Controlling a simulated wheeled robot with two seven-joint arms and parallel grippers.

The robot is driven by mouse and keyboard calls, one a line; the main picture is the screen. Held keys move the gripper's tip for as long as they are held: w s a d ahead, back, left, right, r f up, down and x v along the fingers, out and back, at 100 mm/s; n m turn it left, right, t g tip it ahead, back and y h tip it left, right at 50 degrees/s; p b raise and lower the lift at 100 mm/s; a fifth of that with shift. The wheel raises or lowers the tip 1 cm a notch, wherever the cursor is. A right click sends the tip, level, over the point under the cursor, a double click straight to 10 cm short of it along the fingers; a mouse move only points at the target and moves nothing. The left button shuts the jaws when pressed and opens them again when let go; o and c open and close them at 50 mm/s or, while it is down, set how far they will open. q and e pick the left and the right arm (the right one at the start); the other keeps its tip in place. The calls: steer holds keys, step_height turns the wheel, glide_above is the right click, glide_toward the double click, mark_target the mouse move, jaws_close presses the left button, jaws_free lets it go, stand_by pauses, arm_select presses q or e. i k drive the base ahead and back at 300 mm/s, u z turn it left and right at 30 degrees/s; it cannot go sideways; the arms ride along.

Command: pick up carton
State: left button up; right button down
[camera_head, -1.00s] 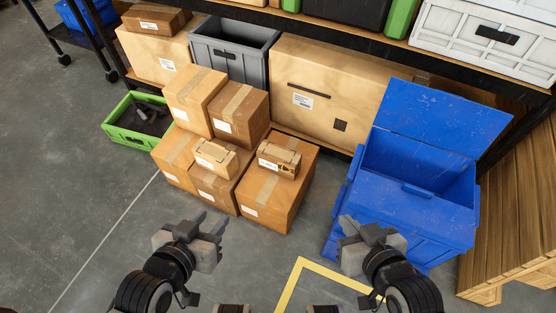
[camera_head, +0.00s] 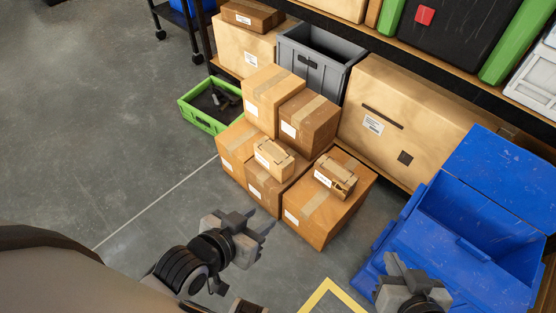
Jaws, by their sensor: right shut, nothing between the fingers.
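Several brown taped cardboard cartons stand in a stack on the floor. Two upper cartons are at the back, one at left (camera_head: 272,95) and one at right (camera_head: 310,120). Lower cartons stand in front, including a large one at right (camera_head: 325,215). Two small strapped cartons lie on top of the lower ones, one at left (camera_head: 273,158) and one at right (camera_head: 336,177). My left gripper (camera_head: 260,222) is open and empty, in front of the stack and apart from it. My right gripper (camera_head: 394,264) is shut and empty, in front of the blue bin.
An open blue bin (camera_head: 480,262) stands at right. A green crate (camera_head: 207,121) with dark items is left of the stack. A grey tote (camera_head: 310,67) and a large tan box (camera_head: 375,127) stand behind. The floor at left is clear.

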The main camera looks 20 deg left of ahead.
mark_target(275, 159)
steer(key=k, duration=0.85)
